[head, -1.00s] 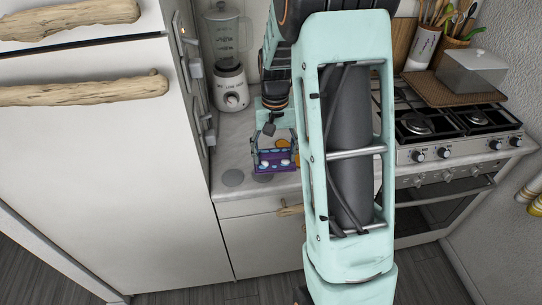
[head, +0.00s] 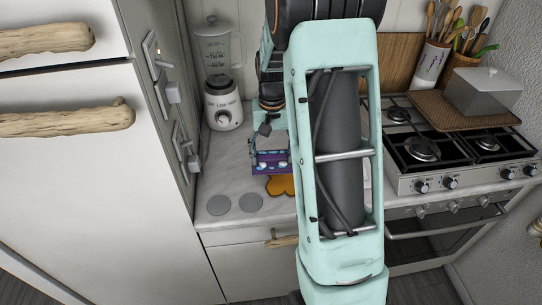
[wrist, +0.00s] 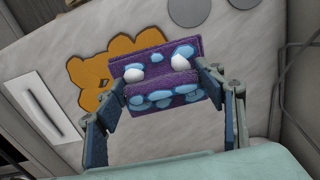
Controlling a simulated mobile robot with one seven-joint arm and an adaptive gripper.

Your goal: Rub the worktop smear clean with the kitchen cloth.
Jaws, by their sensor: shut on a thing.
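The kitchen cloth (head: 270,161) is purple with pale blue and white spots. My gripper (wrist: 162,86) is shut on it, with one finger at each side edge, and the cloth is folded between them in the wrist view (wrist: 160,90). The smear (head: 283,186) is an orange-brown, lobed patch on the grey worktop (head: 225,180). In the head view it shows in front of the cloth; in the wrist view (wrist: 92,76) the cloth hides part of it. My arm hides some worktop to the right. I cannot tell whether the cloth touches the worktop.
Two grey discs (head: 218,205) (head: 250,203) lie near the worktop's front edge, left of the smear. A blender (head: 222,100) stands at the back left by the tall white cabinet (head: 90,190). A gas hob (head: 450,150) is on the right.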

